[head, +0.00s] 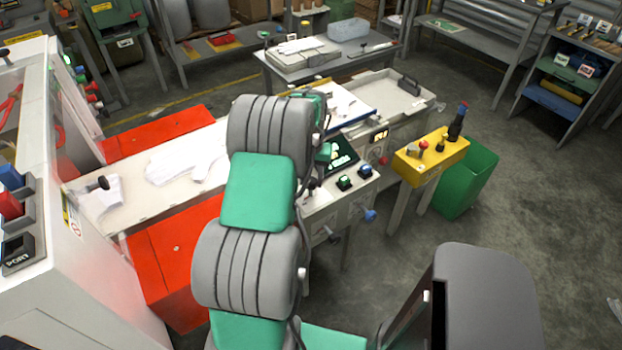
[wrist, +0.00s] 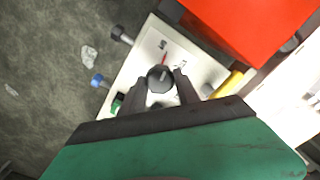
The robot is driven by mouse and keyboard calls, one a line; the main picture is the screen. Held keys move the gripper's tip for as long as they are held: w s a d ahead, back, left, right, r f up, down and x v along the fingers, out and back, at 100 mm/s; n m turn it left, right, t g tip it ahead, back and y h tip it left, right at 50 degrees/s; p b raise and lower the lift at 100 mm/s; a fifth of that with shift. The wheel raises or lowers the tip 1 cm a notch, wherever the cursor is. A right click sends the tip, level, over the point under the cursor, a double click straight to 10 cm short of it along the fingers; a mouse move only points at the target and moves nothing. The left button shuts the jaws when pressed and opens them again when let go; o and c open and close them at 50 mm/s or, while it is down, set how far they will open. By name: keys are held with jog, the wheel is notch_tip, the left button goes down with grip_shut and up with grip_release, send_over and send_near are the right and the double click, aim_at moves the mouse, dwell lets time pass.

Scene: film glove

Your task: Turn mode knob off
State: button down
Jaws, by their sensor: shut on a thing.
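In the wrist view the mode knob (wrist: 160,79) is a round black knob with a pale pointer line, on a white panel (wrist: 147,50). Small dark labels and a red mark lie on the panel beside it. My gripper (wrist: 160,83) has its two dark fingers on either side of the knob and is shut on it. In the head view my grey and green arm reaches over the white control panel (head: 352,203) and hides the knob and the gripper.
Red covers (head: 178,250) flank the white conveyor to the left. A yellow box (head: 431,158) and a green bin (head: 468,182) stand at right. Open floor lies in front.

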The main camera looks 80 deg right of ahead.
aim_at(311, 180)
jog(key=c, duration=0.9)
grip_release()
notch_tip(311, 180, up, 8)
jog(key=shift+f+b, duration=0.1)
jog(key=shift+b, duration=0.35)
